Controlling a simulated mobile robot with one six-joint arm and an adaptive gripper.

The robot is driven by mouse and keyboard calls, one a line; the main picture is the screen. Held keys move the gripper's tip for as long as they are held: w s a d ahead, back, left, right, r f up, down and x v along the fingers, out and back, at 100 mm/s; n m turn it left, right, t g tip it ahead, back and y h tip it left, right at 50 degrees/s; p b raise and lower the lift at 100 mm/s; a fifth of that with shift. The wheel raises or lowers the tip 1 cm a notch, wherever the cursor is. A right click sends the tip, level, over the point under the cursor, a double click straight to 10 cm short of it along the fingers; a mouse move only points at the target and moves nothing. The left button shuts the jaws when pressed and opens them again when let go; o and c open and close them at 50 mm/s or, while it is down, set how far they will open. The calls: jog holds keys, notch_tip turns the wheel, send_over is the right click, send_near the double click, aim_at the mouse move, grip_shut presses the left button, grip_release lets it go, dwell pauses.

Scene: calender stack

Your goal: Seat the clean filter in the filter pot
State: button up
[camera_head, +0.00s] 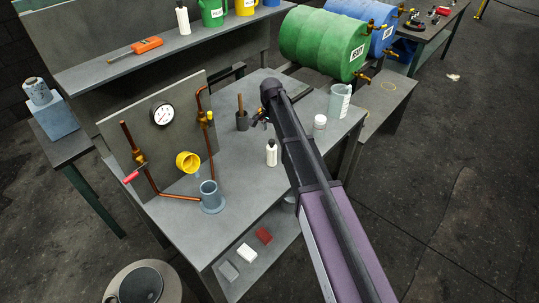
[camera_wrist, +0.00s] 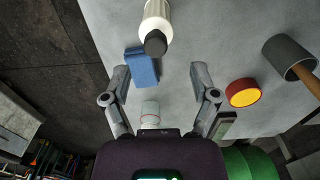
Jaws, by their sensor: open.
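The open blue-grey cylinder on a round flange (camera_head: 210,196), joined to a copper pipe, looks like the filter pot. It stands on the grey bench at front left. I cannot identify the clean filter for certain; a grey mottled cylinder (camera_head: 35,90) stands on a blue block at far left. My gripper (camera_head: 260,117) is over the bench, back and right of the pot and apart from it. In the wrist view my gripper (camera_wrist: 160,80) has its fingers spread wide with nothing held. A blue block (camera_wrist: 141,68) and a white bottle (camera_wrist: 157,20) show beyond it.
A dark pot with a wooden handle (camera_wrist: 290,57) and a red-yellow round piece (camera_wrist: 242,92) are right of my fingers. Bottles (camera_head: 271,153) and a beaker (camera_head: 340,101) stand on the bench.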

aim_at(272, 140)
jog(key=shift+f, duration=0.15)
jog(key=shift+s+d+f+b, duration=0.1)
jog(key=shift+d+f+b, duration=0.05)
jog(key=shift+f+b, duration=2.45)
jog(key=shift+r, duration=0.15)
grip_shut()
